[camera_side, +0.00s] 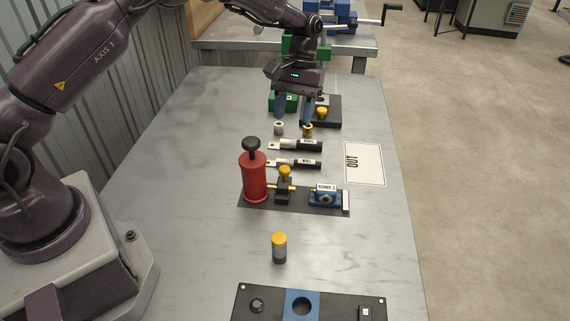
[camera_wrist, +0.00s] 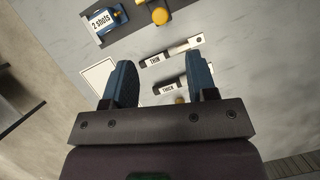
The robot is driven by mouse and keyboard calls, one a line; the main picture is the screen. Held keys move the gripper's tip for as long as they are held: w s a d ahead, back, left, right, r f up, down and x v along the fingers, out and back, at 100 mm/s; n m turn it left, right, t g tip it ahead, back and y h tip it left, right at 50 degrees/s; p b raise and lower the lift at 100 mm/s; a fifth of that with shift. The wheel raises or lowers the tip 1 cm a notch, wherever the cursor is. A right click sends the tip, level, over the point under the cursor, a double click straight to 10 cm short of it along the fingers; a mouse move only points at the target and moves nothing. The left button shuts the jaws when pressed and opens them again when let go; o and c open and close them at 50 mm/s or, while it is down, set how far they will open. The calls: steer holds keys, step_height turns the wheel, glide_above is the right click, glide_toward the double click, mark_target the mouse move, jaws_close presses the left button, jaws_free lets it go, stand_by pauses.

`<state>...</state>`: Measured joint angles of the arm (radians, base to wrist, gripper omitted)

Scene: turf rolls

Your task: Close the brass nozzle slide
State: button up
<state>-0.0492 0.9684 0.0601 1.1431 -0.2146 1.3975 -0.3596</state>
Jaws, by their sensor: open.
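Several yellow or brass parts show, and I cannot tell surely which is the nozzle slide. A yellow-topped fitting (camera_side: 285,174) stands between a red pump cylinder (camera_side: 254,180) and a blue block marked "2 shots" (camera_side: 325,196) on a dark base plate; the fitting also shows at the top of the wrist view (camera_wrist: 159,15). A dark block (camera_side: 332,117) with a yellow knob (camera_side: 322,111) lies farther back. My gripper (camera_side: 293,119) is open and empty, pointing down behind the two labelled tools. Its fingers straddle the view in the wrist picture (camera_wrist: 161,68). Whether any slide is open cannot be told.
Tools marked "THIN" (camera_wrist: 165,54) and "THICK" (camera_wrist: 168,88) lie on the table between the gripper and the pump plate. Small grey (camera_side: 279,128) and brass (camera_side: 308,131) pieces sit below the fingers. An "OUT" mat (camera_side: 376,165) lies right; a yellow-capped cylinder (camera_side: 279,248) stands in front.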

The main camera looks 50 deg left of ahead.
mark_target(285, 168)
steer(key=x, duration=1.2)
steer(key=shift+d, duration=0.1)
